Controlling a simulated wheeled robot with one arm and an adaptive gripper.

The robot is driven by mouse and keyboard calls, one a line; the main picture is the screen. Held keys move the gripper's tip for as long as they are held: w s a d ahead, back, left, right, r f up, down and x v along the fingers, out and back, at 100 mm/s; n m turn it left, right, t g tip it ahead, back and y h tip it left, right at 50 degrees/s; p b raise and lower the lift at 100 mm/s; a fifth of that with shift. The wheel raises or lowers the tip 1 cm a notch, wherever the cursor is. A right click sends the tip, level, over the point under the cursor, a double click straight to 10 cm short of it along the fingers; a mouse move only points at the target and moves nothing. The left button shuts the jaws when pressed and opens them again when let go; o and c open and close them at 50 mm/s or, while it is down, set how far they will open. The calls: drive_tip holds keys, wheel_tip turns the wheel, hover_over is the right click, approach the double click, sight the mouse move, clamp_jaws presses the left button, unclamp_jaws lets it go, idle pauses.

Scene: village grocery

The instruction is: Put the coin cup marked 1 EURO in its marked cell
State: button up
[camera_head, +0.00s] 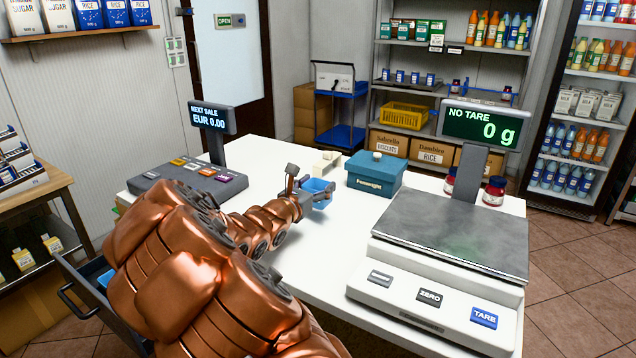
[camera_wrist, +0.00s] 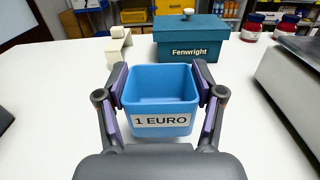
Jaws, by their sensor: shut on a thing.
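The blue coin cup (camera_wrist: 160,88) with a white 1 EURO label stands upright between the fingers of my gripper (camera_wrist: 161,92) in the wrist view. The fingers press on its left and right walls, and the cup looks empty. In the head view the cup (camera_head: 318,191) shows beyond my gripper (camera_head: 303,197), over the white counter, partly hidden by it. I cannot tell whether its base touches the counter. An open drawer (camera_head: 75,298) juts out at the lower left, with something blue inside; my arm hides most of it, and its cells cannot be made out.
A teal Fenwright box (camera_head: 375,180) and a small cream object (camera_head: 326,164) stand behind the cup. A scale (camera_head: 452,238) fills the counter's right side. A cash register keypad (camera_head: 188,180) stands at the left. The white counter (camera_head: 310,256) is clear between my arm and the scale.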

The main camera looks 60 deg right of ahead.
drive_tip(key=w+d, duration=0.2)
drive_tip(key=d, duration=0.1)
drive_tip(key=w+d+p, duration=0.1)
drive_tip(key=w+d, duration=0.1)
drive_tip(key=d, duration=0.1)
drive_tip(key=w+d+f, duration=0.1)
drive_tip(key=d, duration=0.2)
drive_tip(key=shift+w+p, duration=0.4)
drive_tip(key=shift+f, duration=1.75)
drive_tip(key=shift+f, duration=0.2)
drive_tip(key=o, duration=0.9)
drive_tip(key=shift+o, duration=0.2)
drive_tip(key=shift+r, duration=0.15)
drive_tip(key=a, duration=0.8)
drive_tip(key=a+b, duration=0.1)
drive_tip(key=a, duration=0.3)
drive_tip(key=shift+s, duration=0.3)
